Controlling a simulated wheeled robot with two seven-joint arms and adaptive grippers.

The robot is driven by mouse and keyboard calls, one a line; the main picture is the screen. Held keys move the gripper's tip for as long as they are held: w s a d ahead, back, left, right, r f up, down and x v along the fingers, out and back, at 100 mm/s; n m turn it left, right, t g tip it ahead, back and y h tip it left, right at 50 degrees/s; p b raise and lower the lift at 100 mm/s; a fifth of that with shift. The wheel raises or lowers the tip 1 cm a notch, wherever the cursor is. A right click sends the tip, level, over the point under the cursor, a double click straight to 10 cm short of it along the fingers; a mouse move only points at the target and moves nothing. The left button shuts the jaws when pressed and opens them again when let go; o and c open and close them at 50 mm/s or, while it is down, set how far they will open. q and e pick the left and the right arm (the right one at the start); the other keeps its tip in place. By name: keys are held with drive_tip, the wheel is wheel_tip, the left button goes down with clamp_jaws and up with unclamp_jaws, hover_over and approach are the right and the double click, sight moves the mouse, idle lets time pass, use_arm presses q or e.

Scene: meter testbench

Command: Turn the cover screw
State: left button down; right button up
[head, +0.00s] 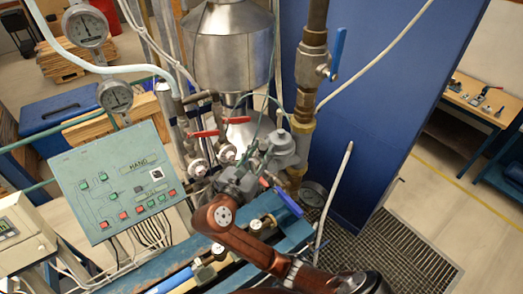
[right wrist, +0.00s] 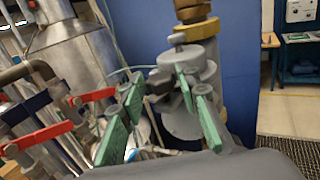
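A grey metal meter body (head: 284,149) is mounted on the pipework below a brass fitting. In the right wrist view, the grey meter (right wrist: 198,52) stands just ahead, with a small round knob-like part on top; I cannot tell whether this is the cover screw. My right gripper (head: 254,162) is close to the meter's near left side. In the right wrist view, its green-padded fingers (right wrist: 158,88) are spread apart with nothing held between them. The right finger overlaps the meter's face; I cannot tell whether they touch. My left gripper is not in view.
Red valve levers (head: 205,134) stand left of the meter, and a blue-handled valve (head: 337,52) is above right. A green control panel (head: 118,182) stands at left. A blue pipe rack (head: 180,270) lies below. A blue wall panel (head: 375,100) is behind.

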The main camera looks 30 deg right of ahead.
clamp_jaws()
drive_tip(key=shift+w+m+g+h, duration=0.1)
drive_tip(key=shift+m+g+h, duration=0.2)
drive_tip(key=shift+g, duration=0.1)
drive_tip(key=m+g, duration=0.1)
drive_tip(key=g, duration=0.1)
drive_tip(key=m+g+h, duration=0.1)
drive_tip(key=m+g, duration=0.1)
drive_tip(key=m+g+h, duration=0.1)
drive_tip(key=g, duration=0.1)
drive_tip(key=shift+w+a, duration=0.2)
drive_tip(key=shift+w, duration=0.15)
drive_tip(key=m+g+y+b, duration=0.1)
drive_tip(key=m+g+b, duration=0.1)
drive_tip(key=m+g, duration=0.1)
drive_tip(key=m+g+y+b, duration=0.1)
drive_tip(key=m+g+b, duration=0.2)
drive_tip(key=g, duration=0.3)
drive_tip(key=w+m+g+y+b, duration=0.1)
drive_tip(key=m+g+b, duration=0.2)
drive_tip(key=g, duration=0.1)
drive_tip(key=shift+d+g, duration=0.2)
drive_tip(key=shift+g, duration=0.1)
drive_tip(key=shift+o, duration=2.1)
unclamp_jaws()
